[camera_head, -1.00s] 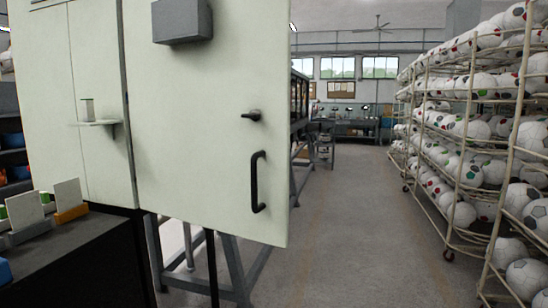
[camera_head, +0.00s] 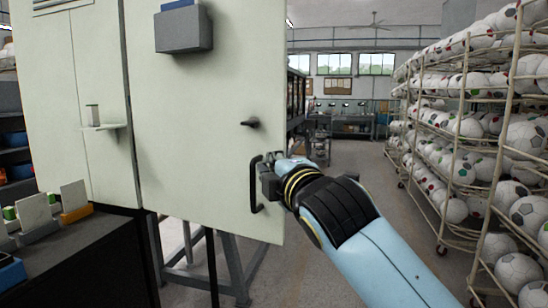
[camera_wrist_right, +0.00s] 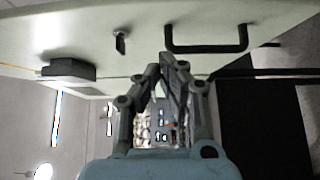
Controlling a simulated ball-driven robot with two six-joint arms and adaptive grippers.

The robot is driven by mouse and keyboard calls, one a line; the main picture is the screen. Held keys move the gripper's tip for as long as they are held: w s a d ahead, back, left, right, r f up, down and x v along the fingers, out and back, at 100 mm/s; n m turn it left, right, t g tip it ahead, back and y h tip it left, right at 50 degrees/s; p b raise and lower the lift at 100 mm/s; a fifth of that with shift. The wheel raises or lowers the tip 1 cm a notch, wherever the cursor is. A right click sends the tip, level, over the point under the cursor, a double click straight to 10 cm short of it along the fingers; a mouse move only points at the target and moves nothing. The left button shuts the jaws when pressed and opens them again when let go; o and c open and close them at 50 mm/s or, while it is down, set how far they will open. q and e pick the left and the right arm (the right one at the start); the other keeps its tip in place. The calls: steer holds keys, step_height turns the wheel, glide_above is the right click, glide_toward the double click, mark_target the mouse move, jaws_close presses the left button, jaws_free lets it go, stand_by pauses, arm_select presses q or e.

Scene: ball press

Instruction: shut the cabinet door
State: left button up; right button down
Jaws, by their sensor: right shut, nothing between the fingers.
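The cabinet door (camera_head: 205,110) is a pale green panel standing ajar, its free right edge nearer to me than its hinge side. It carries a black vertical handle (camera_head: 254,190) and a small black latch (camera_head: 250,123) above it. My right gripper (camera_head: 268,172) is shut and empty, just right of the handle at the door's front. In the right wrist view my shut fingertips (camera_wrist_right: 172,62) are close to one end of the handle (camera_wrist_right: 208,49); I cannot tell whether they touch. The cabinet (camera_head: 85,100) is at left. My left gripper is not in view.
A grey box (camera_head: 183,31) is fixed high on the door, and a small shelf (camera_head: 100,127) juts from the cabinet. A dark bench (camera_head: 80,265) is at lower left. Racks of footballs (camera_head: 470,130) line the right side. The aisle floor between is clear.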

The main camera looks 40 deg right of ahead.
mark_target(266, 152)
steer(key=w+d, duration=0.4)
steer(key=w, duration=0.1)
steer(key=shift+w+d, duration=0.1)
steer(key=shift+d, duration=0.05)
steer(key=shift+w, duration=0.1)
steer(key=shift+p, duration=0.3)
